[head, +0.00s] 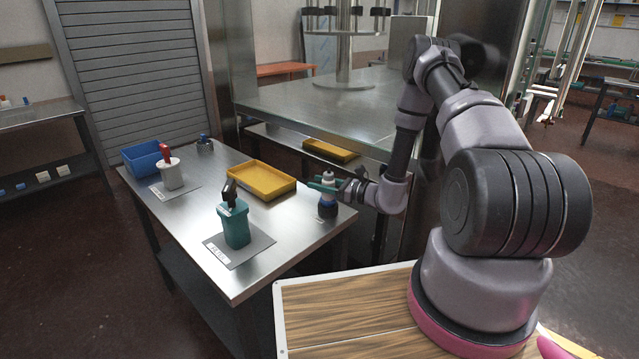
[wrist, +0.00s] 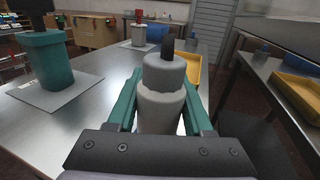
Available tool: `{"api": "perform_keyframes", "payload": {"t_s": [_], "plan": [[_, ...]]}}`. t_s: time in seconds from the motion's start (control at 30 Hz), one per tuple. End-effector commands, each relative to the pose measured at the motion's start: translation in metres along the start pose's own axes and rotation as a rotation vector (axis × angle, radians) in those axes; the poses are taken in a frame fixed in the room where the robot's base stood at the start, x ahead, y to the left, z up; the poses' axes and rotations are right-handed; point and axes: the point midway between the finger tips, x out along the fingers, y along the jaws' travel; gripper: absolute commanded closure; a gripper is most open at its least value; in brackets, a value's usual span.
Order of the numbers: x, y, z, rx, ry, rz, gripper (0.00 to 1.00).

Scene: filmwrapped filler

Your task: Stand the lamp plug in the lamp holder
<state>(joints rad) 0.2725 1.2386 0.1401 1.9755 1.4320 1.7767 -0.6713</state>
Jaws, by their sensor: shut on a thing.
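My gripper (head: 330,185) is shut on a stepped, roughly cylindrical thing, which I take to be the lamp plug (wrist: 161,105). It is pale grey with a dark tip in the wrist view, between my green fingers. In the head view the lamp plug (head: 327,208) looks upright, with a blue and dark lower part, near the table's right end. I cannot tell whether its foot touches the table. A teal holder (head: 236,228) on a grey mat has a black-handled thing in it. A white holder (head: 172,177) has a red thing in it. Which is the lamp holder is unclear.
A yellow tray (head: 284,190) lies between my gripper and the back of the steel table (head: 190,225). A blue bin (head: 141,160) and a small dark container (head: 205,146) stand at the far end. The table is bare between the teal holder and my gripper.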

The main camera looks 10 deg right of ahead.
Motion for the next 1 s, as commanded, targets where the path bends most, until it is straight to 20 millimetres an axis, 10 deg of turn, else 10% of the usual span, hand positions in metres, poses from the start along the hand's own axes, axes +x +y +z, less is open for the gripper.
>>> {"api": "perform_keyframes", "payload": {"t_s": [1.0], "plan": [[0.0000,0.0002,-0.0065,0.000,0.001,0.000,1.00]]}}
